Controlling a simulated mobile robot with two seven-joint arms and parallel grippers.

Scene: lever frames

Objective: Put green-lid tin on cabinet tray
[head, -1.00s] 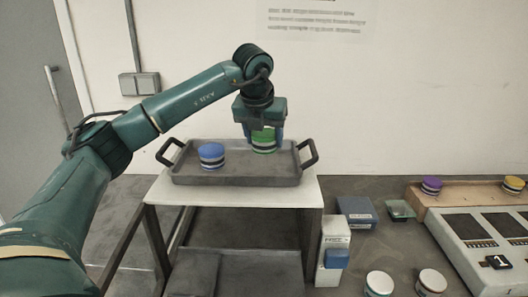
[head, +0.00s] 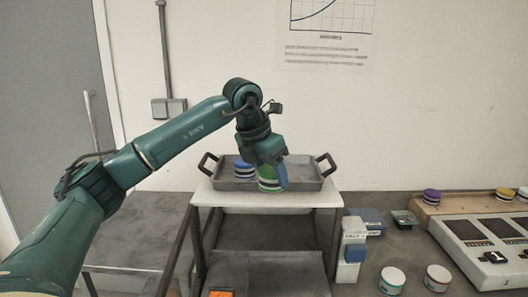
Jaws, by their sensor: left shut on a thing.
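The green-lid tin (head: 269,184) is between the fingers of my left gripper (head: 268,174), which is shut on it and points down over the tray. The gripper hides much of the tin's upper part. The grey tray (head: 312,184) with two black handles stands on top of the white cabinet (head: 318,200). The tin's lower edge appears at the tray's front side; I cannot tell whether it touches the tray floor. A blue-lid tin (head: 243,171) stands in the tray just left of and behind the green one, partly hidden by the gripper. My right gripper is not in view.
The right part of the tray is free. On the bench at right are two white-lid tins (head: 392,280), a white and blue box (head: 353,240), a dark blue box (head: 366,221), a panel (head: 480,240), and purple-lid (head: 431,196) and yellow-lid (head: 503,194) tins.

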